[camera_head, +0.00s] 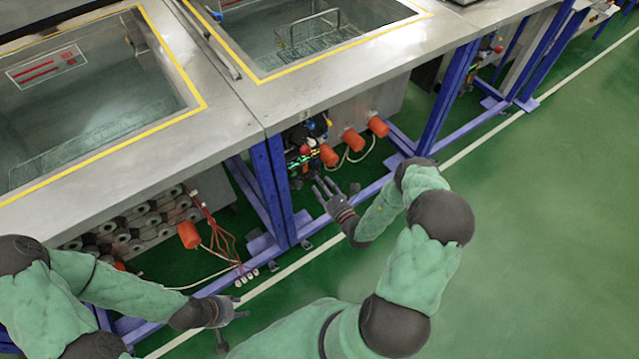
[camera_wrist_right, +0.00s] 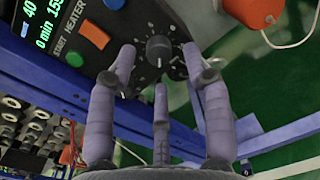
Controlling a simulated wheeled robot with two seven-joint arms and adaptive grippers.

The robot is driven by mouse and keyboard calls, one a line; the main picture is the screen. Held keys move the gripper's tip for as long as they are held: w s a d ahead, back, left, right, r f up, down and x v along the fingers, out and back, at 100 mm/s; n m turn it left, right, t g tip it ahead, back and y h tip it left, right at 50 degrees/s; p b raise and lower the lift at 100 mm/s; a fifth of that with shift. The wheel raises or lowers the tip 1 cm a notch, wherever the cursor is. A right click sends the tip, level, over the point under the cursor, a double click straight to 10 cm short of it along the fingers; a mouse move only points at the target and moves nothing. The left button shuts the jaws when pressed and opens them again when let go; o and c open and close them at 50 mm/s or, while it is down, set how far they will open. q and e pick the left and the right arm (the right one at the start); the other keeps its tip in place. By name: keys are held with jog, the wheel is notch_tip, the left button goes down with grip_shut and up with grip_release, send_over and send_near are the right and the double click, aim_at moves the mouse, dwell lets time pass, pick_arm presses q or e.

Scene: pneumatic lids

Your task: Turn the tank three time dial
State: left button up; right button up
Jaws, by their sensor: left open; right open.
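A dark control panel (camera_head: 303,153) with lit green displays sits under the tank at the upper middle. My right gripper (camera_head: 326,188) is just in front of and below it, fingers spread towards it. In the right wrist view a round black dial (camera_wrist_right: 158,48) with a scale around it lies between the open fingertips of that gripper (camera_wrist_right: 158,62). The fingers look apart from the dial, with nothing held. My left gripper (camera_head: 232,322) is open and empty at the lower left.
The panel also bears an orange button (camera_wrist_right: 96,35), a green button (camera_wrist_right: 74,58) and lit displays. Blue frame legs (camera_head: 273,190) stand left of the panel. Orange cylinders (camera_head: 353,139) with white cables are at its right. Green floor at the right is clear.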

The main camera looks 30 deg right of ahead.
jog(key=shift+w, duration=0.95)
grip_shut()
